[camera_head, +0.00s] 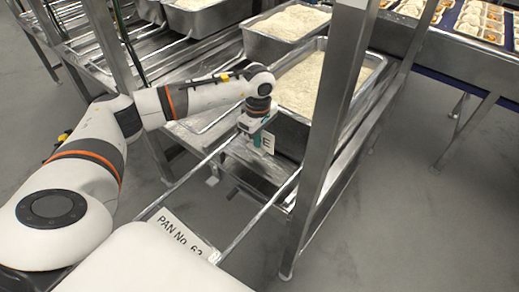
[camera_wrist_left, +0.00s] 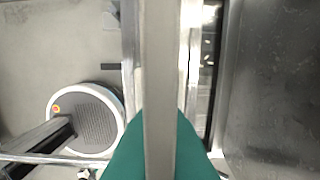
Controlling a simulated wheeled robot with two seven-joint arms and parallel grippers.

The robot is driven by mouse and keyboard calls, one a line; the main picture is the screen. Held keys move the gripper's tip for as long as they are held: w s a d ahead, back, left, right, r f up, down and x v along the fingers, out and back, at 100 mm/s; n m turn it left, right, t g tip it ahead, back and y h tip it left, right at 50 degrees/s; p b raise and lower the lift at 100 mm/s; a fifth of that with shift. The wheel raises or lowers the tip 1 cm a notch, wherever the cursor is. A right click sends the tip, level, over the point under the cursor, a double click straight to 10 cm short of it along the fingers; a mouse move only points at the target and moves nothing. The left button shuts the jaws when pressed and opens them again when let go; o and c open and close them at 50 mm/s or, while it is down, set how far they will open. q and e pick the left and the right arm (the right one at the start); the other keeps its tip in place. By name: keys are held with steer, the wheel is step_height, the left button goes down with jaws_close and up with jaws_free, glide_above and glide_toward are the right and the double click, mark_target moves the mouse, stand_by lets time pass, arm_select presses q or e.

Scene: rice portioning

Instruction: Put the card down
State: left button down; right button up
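The card (camera_head: 268,143) is a small white plate with dark lettering, of which an "E" shows in the head view. My left gripper (camera_head: 257,135) has teal fingers and is shut on the card, which hangs upright below it. The card is in front of the rice pan and above the rack's open front part. In the left wrist view the card (camera_wrist_left: 161,80) shows edge-on as a long grey strip between the teal fingers (camera_wrist_left: 160,155). My right gripper is in neither view.
A metal pan of rice (camera_head: 313,85) stands on the rack behind the gripper, with another rice pan (camera_head: 288,22) farther back. A steel post (camera_head: 338,110) rises to the right. A white plate reading "PAN No. 62" (camera_head: 181,236) is at the lower front.

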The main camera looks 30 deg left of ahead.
mark_target(259, 150)
arm_select(q)
steer(key=shift+w+f, duration=0.1)
steer(key=shift+f, duration=2.25)
steer(key=shift+f, duration=0.2)
steer(key=c, duration=1.6)
jaws_free()
steer(key=shift+r, duration=0.1)
step_height(259, 150, up, 12)
steer(key=shift+r+b, duration=0.15)
steer(key=shift+b, duration=0.35)
